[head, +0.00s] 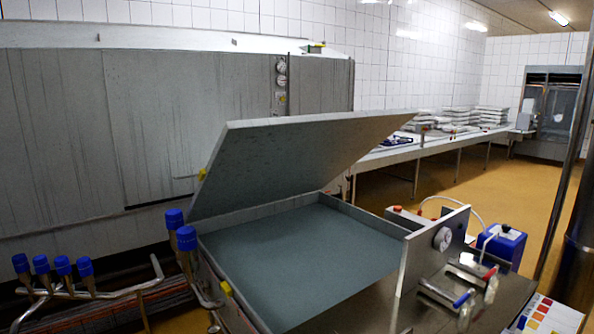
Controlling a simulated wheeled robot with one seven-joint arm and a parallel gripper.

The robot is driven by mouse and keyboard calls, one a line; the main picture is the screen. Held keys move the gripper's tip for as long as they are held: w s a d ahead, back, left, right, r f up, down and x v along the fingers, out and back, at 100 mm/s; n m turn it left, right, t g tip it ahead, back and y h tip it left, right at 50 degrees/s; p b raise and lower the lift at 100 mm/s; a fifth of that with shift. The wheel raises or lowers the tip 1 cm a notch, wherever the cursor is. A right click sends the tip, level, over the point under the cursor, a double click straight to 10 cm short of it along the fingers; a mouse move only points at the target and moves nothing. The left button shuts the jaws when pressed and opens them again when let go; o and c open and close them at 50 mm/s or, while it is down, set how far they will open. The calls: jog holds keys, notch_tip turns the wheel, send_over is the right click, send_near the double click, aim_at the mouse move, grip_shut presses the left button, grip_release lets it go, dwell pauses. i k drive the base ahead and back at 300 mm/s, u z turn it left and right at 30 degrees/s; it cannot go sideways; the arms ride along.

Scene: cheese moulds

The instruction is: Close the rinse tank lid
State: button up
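The rinse tank lid (285,165) is a flat grey panel in the head view. The tank's inside shows as a flat blue-grey surface below the lid. My gripper is not in view, so its state and its place relative to the lid are hidden.
Blue-capped pipes (186,240) stand at the tank's left. A panel with a gauge (443,238) and levers is at its right, near a blue box (501,245). A long table (432,146) with white stacks runs behind. Yellow floor (500,190) is open at right.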

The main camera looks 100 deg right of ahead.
aim_at(255, 162)
jog(key=z, duration=2.25)
jog(key=i, duration=2.1)
jog(key=z, duration=1.9)
